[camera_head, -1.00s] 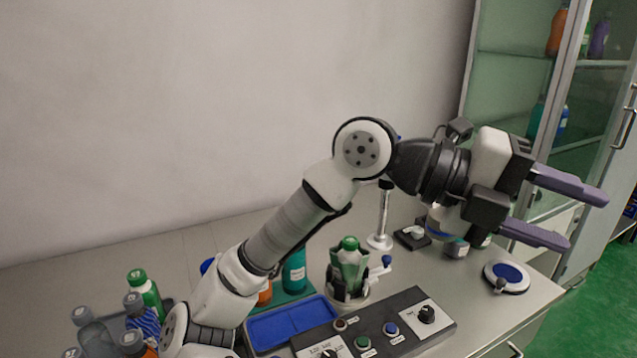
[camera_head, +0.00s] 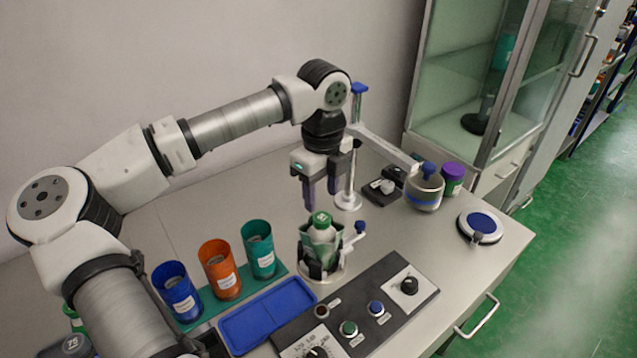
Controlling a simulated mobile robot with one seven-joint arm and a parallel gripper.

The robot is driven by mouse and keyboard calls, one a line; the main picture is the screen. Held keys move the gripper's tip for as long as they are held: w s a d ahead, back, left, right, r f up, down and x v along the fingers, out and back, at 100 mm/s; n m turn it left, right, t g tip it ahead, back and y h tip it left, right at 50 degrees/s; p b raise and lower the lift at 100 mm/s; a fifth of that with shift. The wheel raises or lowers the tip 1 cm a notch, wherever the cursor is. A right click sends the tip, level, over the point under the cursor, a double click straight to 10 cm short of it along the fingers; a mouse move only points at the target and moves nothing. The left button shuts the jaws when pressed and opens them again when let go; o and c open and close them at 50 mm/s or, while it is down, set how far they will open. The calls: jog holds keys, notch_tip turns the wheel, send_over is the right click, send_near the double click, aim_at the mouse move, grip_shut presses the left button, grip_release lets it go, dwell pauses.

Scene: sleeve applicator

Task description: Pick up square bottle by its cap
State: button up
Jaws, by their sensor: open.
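A bottle with a green cap (camera_head: 321,219) and pale shoulders (camera_head: 321,235) stands upright in a small round holder with green flaps (camera_head: 312,256) around it. This looks like the square bottle, but its lower body is hidden, so I cannot tell its shape. My gripper (camera_head: 321,198) points straight down, its two dark purple fingers apart and empty. The fingertips appear just above and slightly behind the cap in the head view. I cannot tell whether they line up with it in depth.
A control panel (camera_head: 378,325) and a blue tray (camera_head: 268,314) lie in front of the holder. Blue (camera_head: 177,292), orange (camera_head: 220,270) and teal (camera_head: 259,250) cups stand left. A post stand (camera_head: 349,196) and a metal pot (camera_head: 425,192) are behind and right.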

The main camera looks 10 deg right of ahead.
aim_at(322, 217)
notch_tip(322, 217, down, 8)
jog(key=b, duration=0.5)
jog(key=shift+f+b, duration=0.2)
jog(key=shift+b, duration=0.2)
jog(key=shift+r, duration=0.1)
jog(key=shift+c, duration=0.2)
jog(key=c, duration=0.5)
jog(key=shift+r, duration=0.1)
jog(key=shift+c, duration=0.2)
jog(key=shift+r+p, duration=0.35)
jog(key=shift+r, duration=0.1)
jog(key=shift+c, duration=0.7)
jog(key=shift+r+p, duration=1.5)
jog(key=shift+r, duration=1.75)
